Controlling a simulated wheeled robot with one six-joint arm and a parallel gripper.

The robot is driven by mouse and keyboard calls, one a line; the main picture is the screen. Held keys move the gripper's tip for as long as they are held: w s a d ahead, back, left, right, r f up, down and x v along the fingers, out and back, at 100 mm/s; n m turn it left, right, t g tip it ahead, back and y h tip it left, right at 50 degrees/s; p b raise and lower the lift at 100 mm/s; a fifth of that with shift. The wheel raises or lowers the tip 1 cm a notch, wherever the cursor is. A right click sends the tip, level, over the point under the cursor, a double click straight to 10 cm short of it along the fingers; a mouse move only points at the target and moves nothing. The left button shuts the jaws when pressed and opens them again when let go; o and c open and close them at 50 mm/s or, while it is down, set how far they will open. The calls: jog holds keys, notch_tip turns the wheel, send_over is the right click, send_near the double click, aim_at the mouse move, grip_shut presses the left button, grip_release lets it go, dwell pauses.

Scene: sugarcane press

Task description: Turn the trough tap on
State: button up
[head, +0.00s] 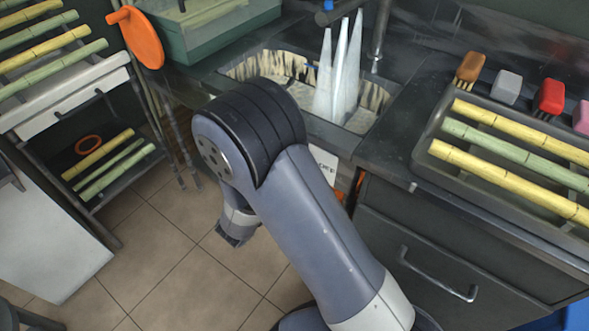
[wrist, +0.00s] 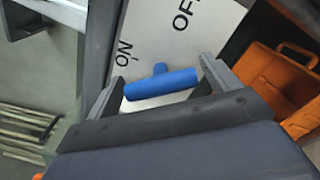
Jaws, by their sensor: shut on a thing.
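The blue T-shaped tap handle (wrist: 160,84) sits in front of a white plate (wrist: 150,35) marked ON and OFF in the wrist view. My gripper (wrist: 162,73) is around the handle's crossbar, with one finger at each end, shut on it. The crossbar lies nearly level in that picture, slightly higher at its right end. ON is above its left part and OFF is further up to the right. In the head view the trough (head: 262,62) stands behind my arm, and a white plate (head: 325,162) shows below its front. My fingers and the handle are hidden there.
Pale pointed shapes (head: 338,75) rise in the trough; I cannot tell what they are. A tray (head: 428,150) of cane and several coloured brushes lie on the right counter. A cane rack (head: 75,100) stands left. An orange box (wrist: 285,85) sits right of the plate.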

dwell(0.3)
jog(key=o, duration=0.9)
jog(key=shift+c, duration=0.2)
jog(key=shift+s, duration=0.1)
jog(key=v, duration=1)
jog(key=shift+s+a, duration=0.25)
jog(key=shift+s, duration=0.05)
jog(key=shift+w, duration=0.1)
jog(key=x, duration=1)
jog(key=shift+w+d, duration=0.3)
